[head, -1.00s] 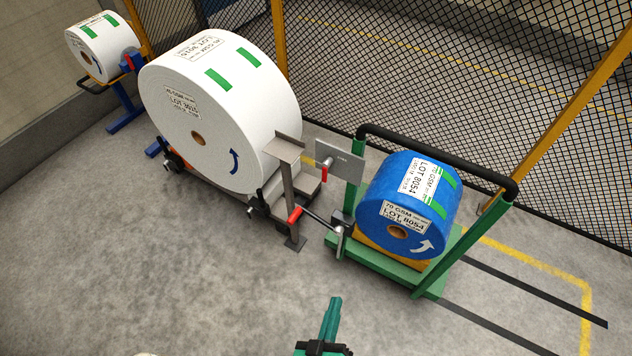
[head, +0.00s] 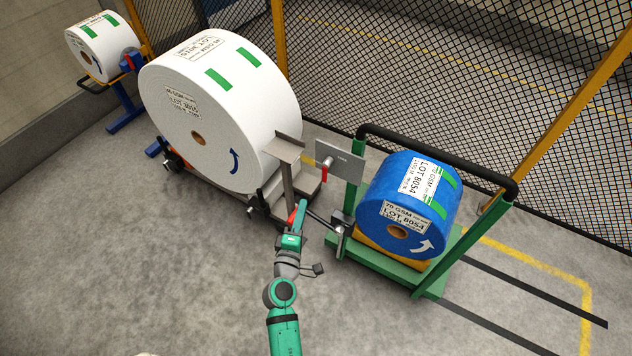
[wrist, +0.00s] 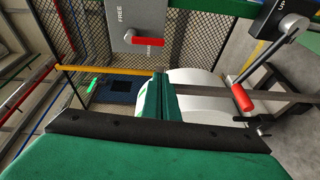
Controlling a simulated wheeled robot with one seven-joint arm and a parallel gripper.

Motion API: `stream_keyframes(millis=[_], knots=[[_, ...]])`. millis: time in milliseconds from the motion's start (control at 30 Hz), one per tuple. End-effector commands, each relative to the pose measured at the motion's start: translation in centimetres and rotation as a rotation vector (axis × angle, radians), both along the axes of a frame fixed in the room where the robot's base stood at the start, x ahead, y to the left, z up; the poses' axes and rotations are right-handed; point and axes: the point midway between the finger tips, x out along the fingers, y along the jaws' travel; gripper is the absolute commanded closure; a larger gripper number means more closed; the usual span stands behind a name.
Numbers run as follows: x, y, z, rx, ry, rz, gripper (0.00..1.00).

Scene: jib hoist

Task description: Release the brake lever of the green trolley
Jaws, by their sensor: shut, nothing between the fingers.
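The green trolley (head: 418,272) stands at right in the head view, carrying a blue roll (head: 408,190). A lever with a dark rod (head: 319,219) and red grip (head: 291,216) sticks out from its left side; the red grip shows at right in the wrist view (wrist: 242,97). A grey plate (head: 342,162) holds a short red handle (head: 324,174); the wrist view shows it marked FREE, with the red handle (wrist: 148,41) lying sideways. My gripper (head: 303,205) is shut and empty, beside the red grip, partly covering it in the head view. In the wrist view its fingers (wrist: 160,98) are apart from both red handles.
A large white roll (head: 215,105) on a stand with a grey post (head: 288,175) is close to the left of my gripper. Mesh fence (head: 450,75) runs behind. A smaller white roll (head: 100,45) is far left. The floor in front is clear.

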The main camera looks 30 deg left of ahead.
Motion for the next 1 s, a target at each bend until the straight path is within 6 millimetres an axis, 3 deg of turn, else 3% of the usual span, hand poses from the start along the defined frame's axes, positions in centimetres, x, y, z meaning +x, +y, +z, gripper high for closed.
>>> stream_keyframes(millis=[200, 667, 1000], knots=[[0.8, 1.8, 1.2, -0.042, -0.044, 0.002, 1.00], [1.4, 2.0, 1.3, -0.042, -0.046, 0.002, 1.00], [6.3, 3.7, 1.4, -0.041, -0.047, 0.001, 1.00]])
